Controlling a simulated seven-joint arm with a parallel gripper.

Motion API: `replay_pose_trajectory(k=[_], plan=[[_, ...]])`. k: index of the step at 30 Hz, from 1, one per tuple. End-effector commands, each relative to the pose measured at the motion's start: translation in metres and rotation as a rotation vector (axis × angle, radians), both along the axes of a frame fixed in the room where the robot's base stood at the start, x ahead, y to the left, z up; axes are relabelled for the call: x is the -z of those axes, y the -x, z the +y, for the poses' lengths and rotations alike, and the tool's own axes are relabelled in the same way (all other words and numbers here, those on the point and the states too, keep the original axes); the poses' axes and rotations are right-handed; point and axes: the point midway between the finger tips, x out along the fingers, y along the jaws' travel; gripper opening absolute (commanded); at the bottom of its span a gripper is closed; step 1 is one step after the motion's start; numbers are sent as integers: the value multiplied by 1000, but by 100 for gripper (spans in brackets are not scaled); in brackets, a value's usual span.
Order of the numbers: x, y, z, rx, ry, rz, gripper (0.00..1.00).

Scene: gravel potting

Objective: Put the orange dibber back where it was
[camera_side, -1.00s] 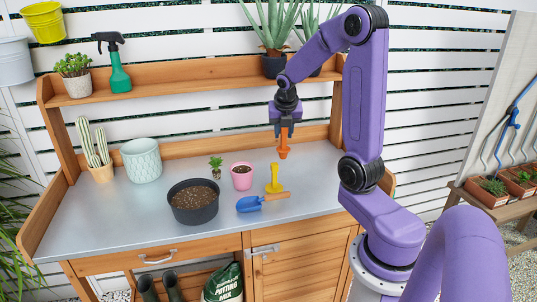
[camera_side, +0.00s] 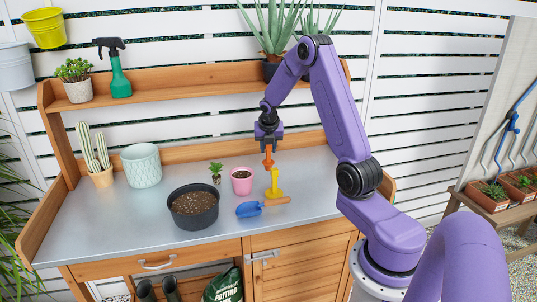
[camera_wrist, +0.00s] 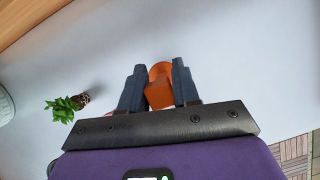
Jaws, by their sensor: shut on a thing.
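The orange dibber (camera_side: 268,160) is held in my gripper (camera_side: 267,147), which points down above the bench top. In the wrist view the dibber (camera_wrist: 159,85) sits between the two dark fingers of my gripper (camera_wrist: 159,88). In the side view it hangs upright, behind the yellow tool and to the right of the pink pot. I cannot tell whether its lower end touches the bench.
A pink pot (camera_side: 241,181), a yellow tool (camera_side: 274,184) and a blue trowel (camera_side: 252,209) are close by. A small plant (camera_side: 215,172) and a dark pot of soil (camera_side: 193,206) are to the left. The bench top (camera_side: 320,185) is clear at right.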

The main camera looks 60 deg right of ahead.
Motion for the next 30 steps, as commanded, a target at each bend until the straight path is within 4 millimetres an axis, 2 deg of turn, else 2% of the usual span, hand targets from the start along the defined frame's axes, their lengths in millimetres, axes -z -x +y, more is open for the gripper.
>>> replay_pose_trajectory(k=[3, 6, 19, 20, 21, 22, 30], plan=[[19, 1, 1, -1, -2, 5, 0], [27, 1, 1, -1, -2, 3, 0], [31, 1, 1, 0, -1, 3, 0], [31, 1, 1, 1, -1, 3, 37], [31, 1, 1, 1, -1, 3, 50], [31, 1, 1, 1, -1, 3, 56], [31, 1, 1, 1, -1, 3, 56]])
